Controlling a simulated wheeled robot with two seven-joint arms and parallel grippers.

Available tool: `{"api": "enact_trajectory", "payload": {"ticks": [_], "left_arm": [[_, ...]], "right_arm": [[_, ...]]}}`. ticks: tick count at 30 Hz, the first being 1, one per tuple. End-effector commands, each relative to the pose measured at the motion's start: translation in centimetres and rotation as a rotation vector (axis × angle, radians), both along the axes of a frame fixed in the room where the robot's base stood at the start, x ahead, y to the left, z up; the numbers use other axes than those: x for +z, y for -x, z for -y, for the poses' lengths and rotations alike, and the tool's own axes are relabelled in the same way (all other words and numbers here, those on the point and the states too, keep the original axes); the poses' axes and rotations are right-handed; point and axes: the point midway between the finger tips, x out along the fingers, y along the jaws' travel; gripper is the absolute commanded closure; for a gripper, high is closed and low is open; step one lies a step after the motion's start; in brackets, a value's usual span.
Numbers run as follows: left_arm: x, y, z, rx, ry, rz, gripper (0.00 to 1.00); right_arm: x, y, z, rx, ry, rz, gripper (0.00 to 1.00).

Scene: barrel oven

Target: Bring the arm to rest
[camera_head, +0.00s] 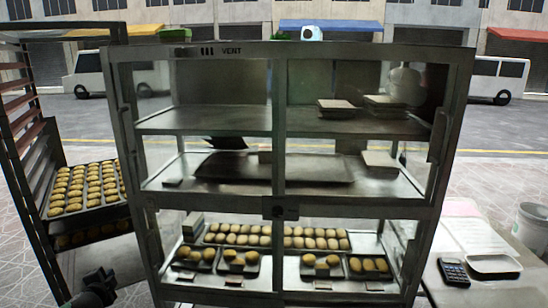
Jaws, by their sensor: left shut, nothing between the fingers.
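My left gripper (101,281) shows at the lower left edge of the head view, dark and low in front of the rack. It is shut with nothing held, and it is apart from the glass cabinet (290,211). Much of my left arm is out of the picture. My right gripper is not in view.
The glass cabinet stands ahead with closed doors and trays of buns inside. A rack (38,190) with a bun tray (82,208) stands at the left. A table (505,285) at the right bears a calculator (453,272) and a white tray (492,264). A bucket (531,226) stands beyond it.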

Motion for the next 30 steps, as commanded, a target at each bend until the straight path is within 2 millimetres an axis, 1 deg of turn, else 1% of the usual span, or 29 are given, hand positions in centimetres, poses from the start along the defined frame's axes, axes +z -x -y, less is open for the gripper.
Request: {"api": "enact_trajectory", "payload": {"ticks": [1, 5, 8, 9, 11, 12, 14, 15, 19, 21, 24, 30], "left_arm": [[-0.7, 1.0, 1.2, 0.049, 0.04, -0.025, 1.0], [-3.1, 4.5, 4.6, 0.182, 0.145, -0.115, 1.0], [-5.3, 8.1, 8.2, 0.275, 0.235, -0.204, 1.0], [-6.3, 9.7, 9.9, 0.308, 0.273, -0.244, 1.0], [-7.5, 12.1, 12.3, 0.351, 0.323, -0.299, 1.0], [-8.2, 13.7, 13.9, 0.374, 0.356, -0.338, 1.0], [-9.2, 16.0, 16.3, 0.403, 0.4, -0.392, 1.0], [-9.7, 17.5, 17.9, 0.418, 0.43, -0.427, 1.0], [-11.0, 22.2, 22.9, 0.451, 0.521, -0.533, 1.0], [-11.5, 24.5, 25.5, 0.456, 0.57, -0.582, 1.0], [-11.8, 27.5, 29.0, 0.456, 0.64, -0.639, 1.0], [-11.9, 32.3, 35.5, 0.436, 0.796, -0.71, 1.0]], "right_arm": [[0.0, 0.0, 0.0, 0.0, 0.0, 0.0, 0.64], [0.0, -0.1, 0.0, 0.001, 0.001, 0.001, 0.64], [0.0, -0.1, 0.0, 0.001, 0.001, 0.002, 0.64], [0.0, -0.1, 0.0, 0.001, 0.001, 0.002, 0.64], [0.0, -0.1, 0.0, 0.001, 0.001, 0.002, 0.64], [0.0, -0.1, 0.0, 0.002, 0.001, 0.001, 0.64], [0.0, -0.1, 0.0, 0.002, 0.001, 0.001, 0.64], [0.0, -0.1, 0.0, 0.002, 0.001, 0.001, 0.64], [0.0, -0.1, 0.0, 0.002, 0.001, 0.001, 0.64], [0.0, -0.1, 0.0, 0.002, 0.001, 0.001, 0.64], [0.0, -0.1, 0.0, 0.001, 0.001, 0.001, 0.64], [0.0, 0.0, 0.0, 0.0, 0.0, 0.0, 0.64]]}}
